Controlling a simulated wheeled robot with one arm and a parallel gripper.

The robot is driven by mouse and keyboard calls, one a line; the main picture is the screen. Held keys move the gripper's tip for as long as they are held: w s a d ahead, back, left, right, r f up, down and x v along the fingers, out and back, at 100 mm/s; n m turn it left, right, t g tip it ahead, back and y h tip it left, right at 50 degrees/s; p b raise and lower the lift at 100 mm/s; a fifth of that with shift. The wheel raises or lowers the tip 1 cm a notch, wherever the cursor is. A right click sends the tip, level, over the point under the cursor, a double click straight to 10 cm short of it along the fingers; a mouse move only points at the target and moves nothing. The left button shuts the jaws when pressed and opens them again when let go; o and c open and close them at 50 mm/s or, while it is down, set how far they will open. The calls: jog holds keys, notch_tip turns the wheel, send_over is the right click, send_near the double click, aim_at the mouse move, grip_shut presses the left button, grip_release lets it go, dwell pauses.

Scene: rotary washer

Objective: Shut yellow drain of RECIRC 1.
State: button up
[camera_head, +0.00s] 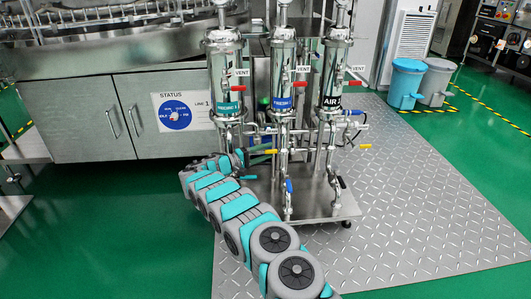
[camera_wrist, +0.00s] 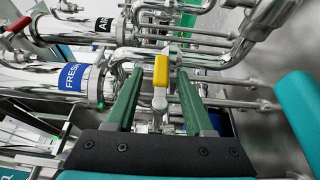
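The left filter housing (camera_head: 225,68) in the head view has a teal label (camera_head: 228,108) that seems to read RECIRC 1. A yellow valve handle (camera_head: 263,151) sits low beside its pipework, close to the end of my arm. In the wrist view a yellow handle (camera_wrist: 161,69) on a silver valve stem shows between the green fingers of my gripper (camera_wrist: 157,78). The fingers are apart, one on each side of it, with gaps visible; depth and contact are unclear. My gripper is largely hidden among the pipes in the head view.
FRESH (camera_head: 283,70) and AIR (camera_head: 334,72) housings stand to the right, with red vent handles. Another yellow handle (camera_head: 365,146) is on the right. Teal (camera_head: 248,177) and blue (camera_head: 289,186) handles sit lower. The diamond-plate floor (camera_head: 420,200) at right is clear.

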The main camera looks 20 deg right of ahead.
jog(key=a, duration=0.7)
jog(key=shift+s+a+p, duration=0.35)
jog(key=shift+p, duration=0.1)
